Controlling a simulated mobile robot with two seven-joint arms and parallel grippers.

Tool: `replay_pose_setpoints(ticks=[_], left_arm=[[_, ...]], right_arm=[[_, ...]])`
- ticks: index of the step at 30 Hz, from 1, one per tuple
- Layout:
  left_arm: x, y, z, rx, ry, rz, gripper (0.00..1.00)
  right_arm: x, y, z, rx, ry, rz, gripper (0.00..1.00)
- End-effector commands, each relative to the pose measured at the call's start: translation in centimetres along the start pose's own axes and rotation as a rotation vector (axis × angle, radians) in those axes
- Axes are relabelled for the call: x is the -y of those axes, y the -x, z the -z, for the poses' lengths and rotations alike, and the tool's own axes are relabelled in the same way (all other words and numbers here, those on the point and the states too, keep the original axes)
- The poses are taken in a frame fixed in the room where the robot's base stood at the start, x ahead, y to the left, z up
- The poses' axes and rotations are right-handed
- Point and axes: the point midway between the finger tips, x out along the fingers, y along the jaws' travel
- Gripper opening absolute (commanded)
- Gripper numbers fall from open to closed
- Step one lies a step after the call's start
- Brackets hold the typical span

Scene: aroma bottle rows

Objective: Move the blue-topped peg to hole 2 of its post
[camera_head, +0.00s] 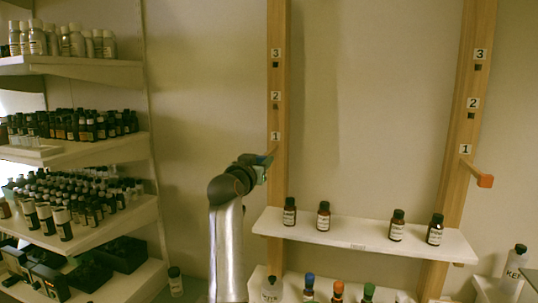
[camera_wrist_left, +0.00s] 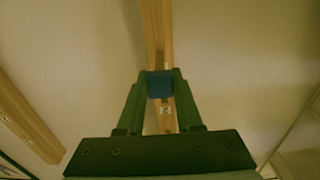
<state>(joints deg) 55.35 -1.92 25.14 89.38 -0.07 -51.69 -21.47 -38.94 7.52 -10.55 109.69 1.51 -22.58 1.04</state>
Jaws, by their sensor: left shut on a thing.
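My left gripper (camera_head: 262,168) is at the left wooden post (camera_head: 277,85), level with its lowest hole, below the label 1. In the left wrist view its fingers (camera_wrist_left: 160,86) are shut on the blue top (camera_wrist_left: 160,80) of the peg, with the post (camera_wrist_left: 156,30) behind. In the head view the peg's wooden shaft (camera_head: 271,153) reaches the post near hole 1; whether its tip is inside the hole I cannot tell. Hole 2 (camera_head: 276,106) and hole 3 (camera_head: 276,67) of this post are empty. My right gripper is not in view.
The right post (camera_head: 472,80) holds an orange-topped peg (camera_head: 485,181) in hole 1. A white shelf (camera_head: 350,232) with several brown bottles spans the posts below. Shelves of bottles (camera_head: 70,67) stand at the left. The wall between the posts is clear.

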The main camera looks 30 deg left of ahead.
Motion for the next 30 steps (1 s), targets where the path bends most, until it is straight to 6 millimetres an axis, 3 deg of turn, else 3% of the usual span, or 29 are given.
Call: replay_pose_setpoints(ticks=[14, 30], left_arm=[[0.0, 0.1, 0.0, 0.0, 0.0, -0.001, 0.0], [-0.1, 2.3, 0.0, -0.001, 0.0, -0.001, 0.0]], right_arm=[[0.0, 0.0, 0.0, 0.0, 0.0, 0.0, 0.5], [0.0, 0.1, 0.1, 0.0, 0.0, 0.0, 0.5]])
